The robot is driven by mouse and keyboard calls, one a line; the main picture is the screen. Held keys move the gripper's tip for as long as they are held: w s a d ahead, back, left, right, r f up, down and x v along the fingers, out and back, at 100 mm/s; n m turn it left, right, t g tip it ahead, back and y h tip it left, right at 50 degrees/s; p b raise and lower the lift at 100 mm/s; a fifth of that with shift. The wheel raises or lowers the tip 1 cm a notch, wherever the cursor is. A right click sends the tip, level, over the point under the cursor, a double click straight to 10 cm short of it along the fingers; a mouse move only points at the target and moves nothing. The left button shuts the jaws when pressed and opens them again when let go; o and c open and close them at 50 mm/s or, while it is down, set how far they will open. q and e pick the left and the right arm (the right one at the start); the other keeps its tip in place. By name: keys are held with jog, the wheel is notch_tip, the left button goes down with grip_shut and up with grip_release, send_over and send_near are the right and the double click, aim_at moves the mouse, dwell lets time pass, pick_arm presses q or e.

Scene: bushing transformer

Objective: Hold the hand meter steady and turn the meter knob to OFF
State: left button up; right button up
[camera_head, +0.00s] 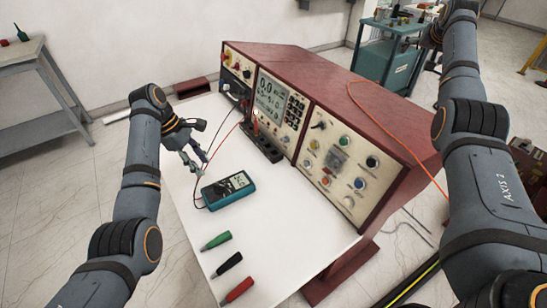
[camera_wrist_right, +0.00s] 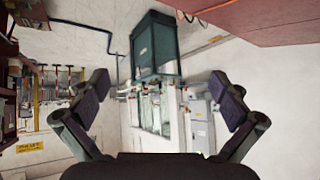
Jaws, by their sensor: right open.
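The hand meter (camera_head: 228,191) is a teal-edged handheld with a dark face and a small screen. My right gripper (camera_wrist_right: 164,97) is open and empty in the right wrist view, facing away from the bench. Its fingers are out of the head view.
A red test console (camera_head: 330,130) with dials and a display stands behind the meter. Green (camera_head: 216,240), black (camera_head: 228,264) and red (camera_head: 237,290) handled probes lie in front. A teal cart (camera_head: 390,65) stands at the back. An orange cable (camera_head: 385,122) crosses the console.

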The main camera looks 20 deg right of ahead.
jog(key=w+a+r+n+t, duration=0.2)
jog(key=a+r+n, duration=0.1)
jog(key=a+r, duration=0.55)
jog(key=w+a+r+n+t, duration=0.15)
jog(key=a+r, duration=0.35)
jog(key=r, duration=0.7)
jog(key=w+a+r+n+t, duration=0.2)
jog(key=a+r+n, duration=0.3)
jog(key=r, duration=0.5)
jog(key=s+a+r+n+t, duration=0.15)
jog(key=a+r, duration=0.25)
jog(key=a, duration=0.4)
jog(key=a+r+n, duration=0.3)
jog(key=a+r, duration=0.1)
jog(key=a, duration=0.3)
jog(key=w+a+f+n+g+y, duration=0.1)
jog(key=w+a+f+n+g, duration=0.15)
jog(key=a+f, duration=0.55)
jog(key=w+a+f+n+g+y, duration=0.2)
jog(key=w+a+f+n, duration=0.15)
jog(key=f, duration=0.85)
jog(key=n+g+y, duration=0.2)
jog(key=n+g, duration=0.8)
send_over(240, 180)
notch_tip(240, 180, down, 43)
jog(key=shift+s+f, duration=0.1)
jog(key=shift+f, duration=0.15)
notch_tip(240, 180, down, 10)
jog(key=shift+f, duration=0.2)
